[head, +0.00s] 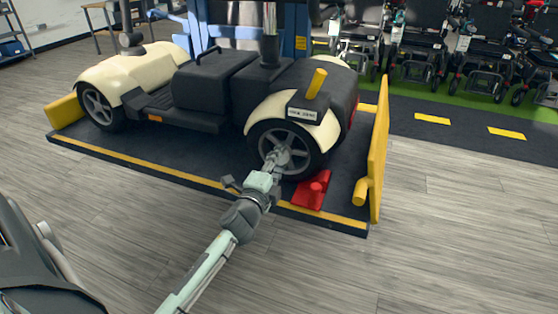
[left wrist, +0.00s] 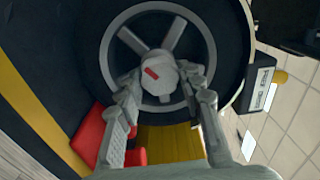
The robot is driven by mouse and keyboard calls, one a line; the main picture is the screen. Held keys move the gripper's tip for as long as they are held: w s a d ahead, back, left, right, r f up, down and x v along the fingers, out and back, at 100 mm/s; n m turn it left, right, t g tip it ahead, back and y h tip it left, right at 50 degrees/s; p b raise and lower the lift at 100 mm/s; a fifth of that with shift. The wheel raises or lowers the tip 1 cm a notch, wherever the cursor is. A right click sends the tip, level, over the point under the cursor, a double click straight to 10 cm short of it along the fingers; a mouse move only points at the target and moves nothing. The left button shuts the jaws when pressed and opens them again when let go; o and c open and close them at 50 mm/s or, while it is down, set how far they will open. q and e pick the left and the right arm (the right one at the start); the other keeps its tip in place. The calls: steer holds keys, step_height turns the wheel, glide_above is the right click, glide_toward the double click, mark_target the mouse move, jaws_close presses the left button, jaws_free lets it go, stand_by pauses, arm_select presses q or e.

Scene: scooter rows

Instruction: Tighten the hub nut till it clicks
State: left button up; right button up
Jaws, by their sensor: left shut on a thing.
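The scooter's near wheel (head: 295,143) has grey spokes and a black tyre under a cream fender. It fills much of the left wrist view (left wrist: 190,38). The hub nut (left wrist: 160,76) is a pale grey round piece with a short red mark, at the wheel's centre. My left gripper (head: 277,160) reaches the hub from the front. In the left wrist view its two fingers (left wrist: 159,86) stand on either side of the nut, shut on it. In the head view the gripper hides the nut. My right gripper is not in view.
The scooter stands on a dark platform (head: 150,160) with yellow edges and a raised yellow end plate (head: 379,150). A red wedge-like block (head: 312,190) lies beside the wheel. Several scooters (head: 420,50) stand at the back right. The wooden floor at right is clear.

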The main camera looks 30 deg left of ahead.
arm_select(q)
steer(key=o, duration=1.2)
steer(key=shift+c, duration=0.2)
steer(key=shift+s+d, duration=0.1)
steer(key=shift+s, duration=0.05)
steer(key=v, duration=1.1)
steer(key=shift+s, duration=0.3)
steer(key=shift+d, duration=0.1)
